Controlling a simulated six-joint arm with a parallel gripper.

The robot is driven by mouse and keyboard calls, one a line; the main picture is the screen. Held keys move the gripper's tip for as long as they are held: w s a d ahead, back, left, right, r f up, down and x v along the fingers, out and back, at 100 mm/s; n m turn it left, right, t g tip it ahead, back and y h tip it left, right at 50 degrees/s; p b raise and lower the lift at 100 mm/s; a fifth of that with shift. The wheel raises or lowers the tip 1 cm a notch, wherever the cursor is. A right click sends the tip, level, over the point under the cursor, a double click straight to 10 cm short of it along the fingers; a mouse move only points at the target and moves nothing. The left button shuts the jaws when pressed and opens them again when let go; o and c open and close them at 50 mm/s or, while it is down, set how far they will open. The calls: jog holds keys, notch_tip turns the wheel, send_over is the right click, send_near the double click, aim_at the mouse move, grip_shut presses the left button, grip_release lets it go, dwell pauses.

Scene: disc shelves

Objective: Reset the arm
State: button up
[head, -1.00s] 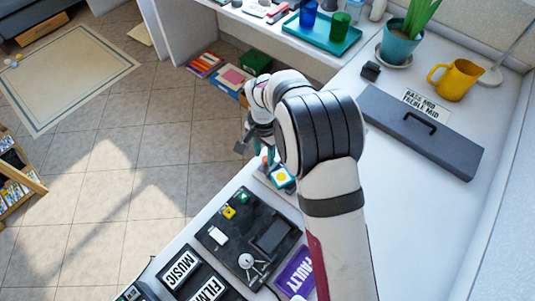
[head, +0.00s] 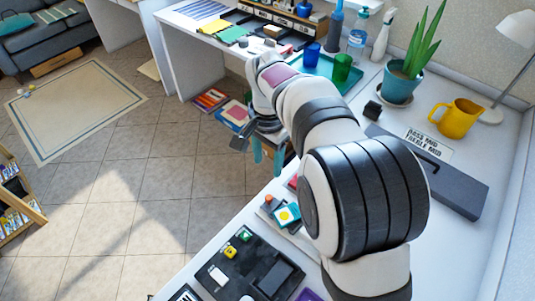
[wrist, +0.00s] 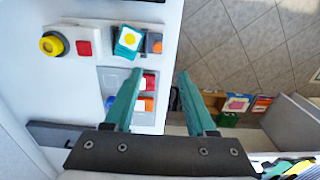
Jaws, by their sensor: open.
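My gripper (wrist: 157,90) is open and empty. In the wrist view its two teal fingers stand apart over the table's edge, with the floor beyond. In the head view my gripper (head: 268,158) hangs past the table's left edge, above the floor, and my arm covers part of the table. A small teal card with a yellow disc (head: 287,214) lies on a panel near that edge. The same card shows in the wrist view (wrist: 129,40), beside a grey slot.
A dark device (head: 240,270) lies at the table's front. A long dark grey box (head: 455,185), a yellow jug (head: 457,117) and a potted plant (head: 398,85) stand at right. A teal tray (head: 317,68) holds blue and green cups. Boxes (head: 211,99) lie on the floor.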

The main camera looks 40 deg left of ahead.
notch_tip(320, 180, up, 2)
jog(key=shift+r, duration=0.1)
dwell(0.4)
jog(key=d+r+m, duration=0.1)
jog(key=d+r, duration=0.2)
jog(key=d, duration=0.8)
jog(key=d+r+m, duration=0.2)
jog(key=d+r, duration=0.1)
jog(key=d, duration=0.8)
jog(key=s+d+f+m+y, duration=0.1)
jog(key=s+d+f, duration=0.3)
jog(key=s+d, duration=0.8)
jog(key=s+m, duration=0.1)
jog(key=s, duration=0.2)
jog(key=shift+m+y, duration=0.3)
jog(key=shift+y, duration=0.1)
